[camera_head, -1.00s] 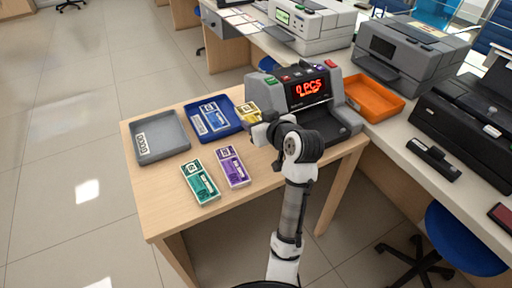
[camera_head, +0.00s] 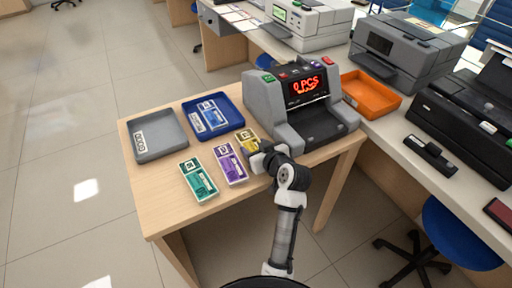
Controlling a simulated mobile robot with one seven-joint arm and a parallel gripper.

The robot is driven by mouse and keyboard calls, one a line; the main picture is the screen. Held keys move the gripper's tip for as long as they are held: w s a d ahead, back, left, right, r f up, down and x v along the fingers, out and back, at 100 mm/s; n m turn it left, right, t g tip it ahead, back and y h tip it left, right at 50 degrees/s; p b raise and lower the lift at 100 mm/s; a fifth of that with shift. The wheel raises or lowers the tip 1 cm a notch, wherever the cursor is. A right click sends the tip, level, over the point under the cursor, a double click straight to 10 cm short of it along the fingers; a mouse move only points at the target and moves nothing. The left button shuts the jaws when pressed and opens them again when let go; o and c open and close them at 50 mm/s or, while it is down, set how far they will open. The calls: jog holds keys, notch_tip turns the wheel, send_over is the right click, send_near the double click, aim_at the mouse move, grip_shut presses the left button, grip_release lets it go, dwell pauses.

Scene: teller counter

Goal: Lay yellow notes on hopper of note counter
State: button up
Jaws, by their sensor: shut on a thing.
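The yellow notes (camera_head: 247,139) are a small banded bundle at the right end of the row of note bundles, just left of the note counter (camera_head: 303,104). My gripper (camera_head: 256,153) is shut on their near right end; its fingers are partly hidden by the wrist. I cannot tell whether the bundle touches the table or hangs just above it. The note counter is grey and black, with a red display reading 0 PCS. The black tray area at its front (camera_head: 318,124) looks empty.
Purple notes (camera_head: 230,163) and green notes (camera_head: 198,180) lie left of my gripper on the wooden table (camera_head: 160,190). A blue tray (camera_head: 231,106) holding blue notes and an empty grey tray (camera_head: 159,143) stand behind. An orange tray (camera_head: 370,95) is right of the counter.

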jog(key=shift+f, duration=0.1)
jog(key=shift+f, duration=0.15)
jog(key=o, duration=1.1)
jog(key=shift+c, duration=0.2)
jog(key=shift+r, duration=0.25)
jog(key=b+v, duration=0.1)
jog(key=v, duration=1.1)
